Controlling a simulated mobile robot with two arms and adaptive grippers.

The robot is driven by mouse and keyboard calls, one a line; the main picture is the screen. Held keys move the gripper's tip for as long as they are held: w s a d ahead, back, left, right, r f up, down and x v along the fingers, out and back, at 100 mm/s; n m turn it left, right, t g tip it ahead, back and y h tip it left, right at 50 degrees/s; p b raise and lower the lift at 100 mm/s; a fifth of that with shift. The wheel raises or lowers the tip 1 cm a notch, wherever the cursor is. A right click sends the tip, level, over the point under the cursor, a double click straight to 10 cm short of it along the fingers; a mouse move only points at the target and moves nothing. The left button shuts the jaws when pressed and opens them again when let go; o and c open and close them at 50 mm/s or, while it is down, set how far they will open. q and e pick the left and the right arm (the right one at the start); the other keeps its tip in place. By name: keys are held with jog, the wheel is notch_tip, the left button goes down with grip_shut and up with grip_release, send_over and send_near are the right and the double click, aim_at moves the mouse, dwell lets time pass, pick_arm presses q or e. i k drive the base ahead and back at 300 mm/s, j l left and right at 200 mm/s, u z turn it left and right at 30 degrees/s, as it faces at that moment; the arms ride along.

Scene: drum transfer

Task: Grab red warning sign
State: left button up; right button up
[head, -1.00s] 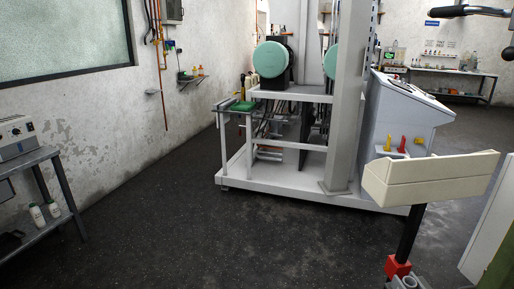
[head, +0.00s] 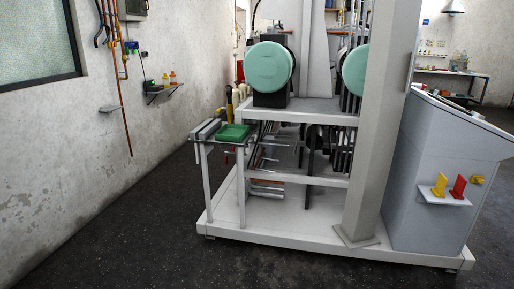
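A small red upright piece (head: 458,187), which looks like the red warning sign, stands on a small white shelf (head: 432,196) on the side of the grey console (head: 440,145) at the right. A similar yellow piece (head: 440,184) stands just to its left on the same shelf. Any marking on the red piece is too small to read. Neither of my grippers is in view, so their state does not show.
A white-framed machine (head: 300,228) with two green round drums (head: 269,66) fills the middle. A grey post (head: 376,130) stands left of the console. Dark floor (head: 130,225) is free at the front left, beside the wall.

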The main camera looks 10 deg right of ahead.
aim_at(457, 192)
jog(key=i+l+z, duration=0.15)
jog(key=i+z, duration=0.3)
jog(key=i, duration=0.2)
jog(key=i+j+z, duration=0.1)
jog(key=i+z, duration=0.4)
jog(key=i+j+z, duration=0.45)
jog(key=i, duration=0.3)
jog(key=l, duration=0.1)
